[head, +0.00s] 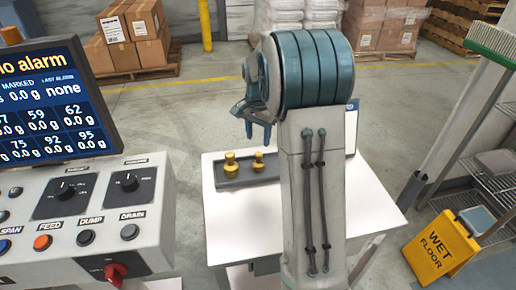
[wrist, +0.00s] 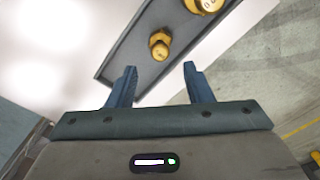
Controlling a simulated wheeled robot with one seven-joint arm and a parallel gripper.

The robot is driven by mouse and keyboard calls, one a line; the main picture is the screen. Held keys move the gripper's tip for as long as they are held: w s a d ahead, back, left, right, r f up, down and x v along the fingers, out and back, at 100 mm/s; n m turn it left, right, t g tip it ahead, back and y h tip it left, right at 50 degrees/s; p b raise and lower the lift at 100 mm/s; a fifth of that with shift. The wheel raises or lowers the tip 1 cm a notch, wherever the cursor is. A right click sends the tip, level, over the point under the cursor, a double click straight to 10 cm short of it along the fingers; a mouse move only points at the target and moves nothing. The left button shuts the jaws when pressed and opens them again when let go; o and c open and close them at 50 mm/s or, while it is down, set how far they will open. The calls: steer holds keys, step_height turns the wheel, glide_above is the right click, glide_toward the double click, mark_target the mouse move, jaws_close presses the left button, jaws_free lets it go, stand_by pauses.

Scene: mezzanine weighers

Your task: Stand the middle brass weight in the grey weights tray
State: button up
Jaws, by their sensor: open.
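The grey weights tray (head: 246,181) lies on a white table in the head view. Two brass weights stand in it, one on the left (head: 231,165) and one to its right (head: 258,162). The wrist view shows the tray (wrist: 125,50), a smaller brass weight (wrist: 160,43) and a larger one (wrist: 203,4) cut by the top edge. I cannot tell which, if either, is the middle weight; my arm hides part of the table. My gripper (head: 257,132) is above the tray area, open and empty; its fingertips (wrist: 160,72) appear just short of the smaller weight.
The white tabletop (head: 240,218) is clear in front of the tray. A pale upright device (head: 352,130) is partly hidden behind my arm. A control console (head: 80,215) with a screen stands left. A yellow wet-floor sign (head: 440,250) and wire shelves (head: 490,190) are right.

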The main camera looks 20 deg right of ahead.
steer(key=s+a+r+n+t, duration=0.2)
steer(key=s+a+r+n, duration=0.45)
steer(key=s, duration=0.55)
steer(key=s+a+n, duration=0.2)
steer(key=s, duration=0.4)
steer(key=s+a+f+n+t, duration=0.1)
steer(key=s+a+n, duration=0.1)
steer(key=s, duration=0.5)
steer(key=shift+s+a+f+n, duration=0.2)
steer(key=shift+s+a+n, duration=0.1)
steer(key=shift+a+n, duration=0.05)
steer(key=shift+c, duration=1.1)
